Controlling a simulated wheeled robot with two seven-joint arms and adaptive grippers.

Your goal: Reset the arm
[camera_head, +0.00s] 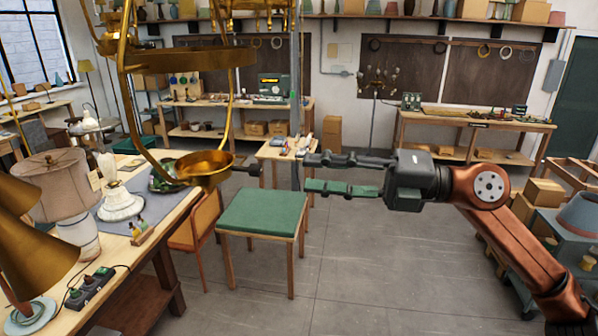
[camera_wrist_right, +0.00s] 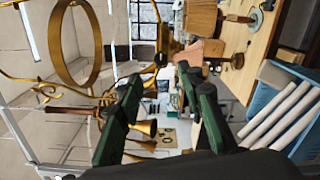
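My right gripper (camera_head: 307,172) reaches in from the right in the head view. Its two dark green-and-black fingers point left and stand apart with nothing between them. In the right wrist view the same open fingers (camera_wrist_right: 160,78) show, spread apart. A brass hanging lamp frame (camera_head: 190,58) fills the upper left of the head view, with a brass cup (camera_head: 205,168) low on it. A gap shows between the cup's dark side stub and my fingertips. The wrist view shows a brass ring (camera_wrist_right: 62,45) and several brass bell-shaped cups beyond the fingers. My left gripper is not in view.
A workbench (camera_head: 165,222) on the left holds a fabric-shaded lamp (camera_head: 52,185), a white lamp base (camera_head: 120,203) and a power strip (camera_head: 88,288). A green-topped stool (camera_head: 262,212) stands below the gripper. The floor right of it is clear. Boxes (camera_head: 545,192) stand at right.

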